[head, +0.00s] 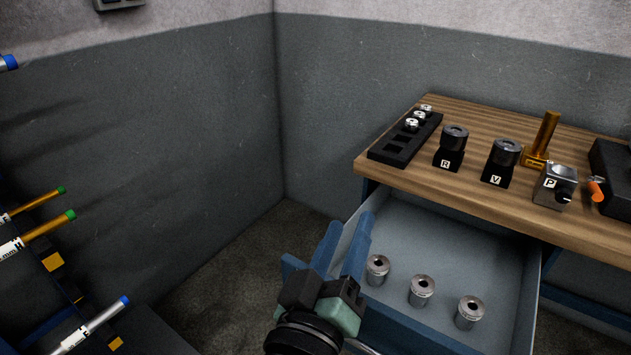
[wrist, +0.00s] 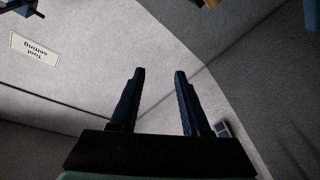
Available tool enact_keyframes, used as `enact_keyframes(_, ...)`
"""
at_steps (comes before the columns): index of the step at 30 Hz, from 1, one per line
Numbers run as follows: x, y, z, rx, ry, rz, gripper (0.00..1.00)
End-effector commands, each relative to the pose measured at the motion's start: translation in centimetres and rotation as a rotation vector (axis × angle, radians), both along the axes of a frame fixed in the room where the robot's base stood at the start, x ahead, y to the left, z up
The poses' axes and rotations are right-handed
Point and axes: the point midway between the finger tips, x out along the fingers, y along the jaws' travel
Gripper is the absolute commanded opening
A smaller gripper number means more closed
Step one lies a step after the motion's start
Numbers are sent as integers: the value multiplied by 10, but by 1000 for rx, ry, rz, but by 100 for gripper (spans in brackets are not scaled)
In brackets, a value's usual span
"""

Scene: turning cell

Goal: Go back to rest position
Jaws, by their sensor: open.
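My gripper (head: 352,232) is in the lower middle of the head view, beside the left side of the open drawer (head: 420,222). Its two blue fingers point up and away, with no object visible between them. In the wrist view my gripper (wrist: 160,75) shows two fingers apart, with only wall and corner behind them. The fingers look clear of any object.
Three metal collets (head: 421,290) stand in the open drawer. The wooden bench top (head: 480,125) holds a black rack (head: 405,138), blocks marked R (head: 451,148), V (head: 500,163) and P (head: 555,187), and a brass tool (head: 543,140). Rods (head: 90,325) stick out at left.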

Motion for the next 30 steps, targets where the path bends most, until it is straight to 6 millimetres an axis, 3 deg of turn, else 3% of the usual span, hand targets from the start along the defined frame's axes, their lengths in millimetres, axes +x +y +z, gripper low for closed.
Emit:
enact_keyframes(1,5,3,46,73,-112,49,47)
enact_keyframes(6,-7,16,169,278,-418,251,47)
enact_keyframes(12,-53,30,277,420,-692,486,47)
enact_keyframes(16,-93,38,333,474,-833,631,47)
enact_keyframes(30,-84,38,457,470,-805,614,47)
